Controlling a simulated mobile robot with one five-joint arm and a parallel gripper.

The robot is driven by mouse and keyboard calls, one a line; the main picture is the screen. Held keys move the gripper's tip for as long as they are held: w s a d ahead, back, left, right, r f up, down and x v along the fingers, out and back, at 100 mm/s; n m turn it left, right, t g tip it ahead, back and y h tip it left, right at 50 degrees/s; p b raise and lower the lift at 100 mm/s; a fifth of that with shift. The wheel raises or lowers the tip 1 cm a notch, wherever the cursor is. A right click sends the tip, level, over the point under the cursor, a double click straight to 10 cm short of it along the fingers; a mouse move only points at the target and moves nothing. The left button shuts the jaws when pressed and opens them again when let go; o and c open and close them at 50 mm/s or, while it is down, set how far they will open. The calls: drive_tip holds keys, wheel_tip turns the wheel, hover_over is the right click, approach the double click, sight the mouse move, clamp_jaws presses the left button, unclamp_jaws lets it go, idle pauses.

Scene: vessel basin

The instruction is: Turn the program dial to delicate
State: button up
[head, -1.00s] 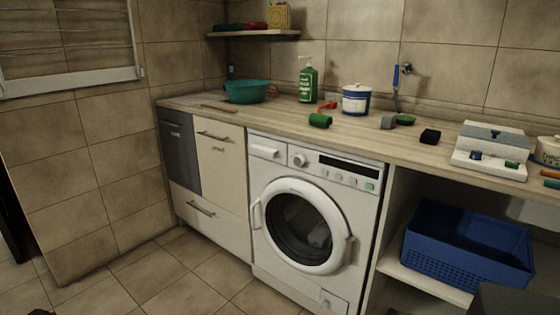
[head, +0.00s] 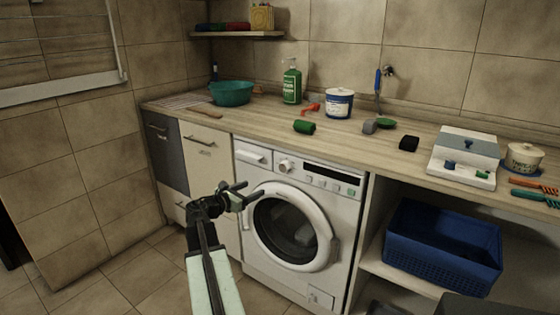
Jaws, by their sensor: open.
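The washing machine (head: 300,215) stands under the counter with its round door closed. The program dial (head: 285,166) is a pale round knob at the left of the control panel, right of the detergent drawer (head: 253,155). Its pointer and markings are too small to read. My gripper (head: 252,191) is open and empty, in front of the machine's left part, below and left of the dial and apart from it in the picture. My arm hides part of the cream cabinet.
A blue crate (head: 443,248) sits on the shelf at right. The floor before the machine looks clear.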

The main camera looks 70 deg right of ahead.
sight(282, 167)
drive_tip(key=s+d+r+n, duration=0.1)
drive_tip(key=s+d, duration=0.1)
drive_tip(key=d, duration=0.2)
drive_tip(key=s+d+r+n, duration=0.1)
drive_tip(key=s+d+r, duration=0.1)
drive_tip(key=s+d, duration=0.1)
drive_tip(key=s+d+r+g+h, duration=0.1)
drive_tip(key=s+d, duration=0.1)
drive_tip(key=d, duration=0.2)
drive_tip(key=shift+s+d+r+n, duration=0.15)
drive_tip(key=shift+s+d+n, duration=0.05)
drive_tip(key=shift+d+n, duration=0.2)
drive_tip(key=c, duration=1.4)
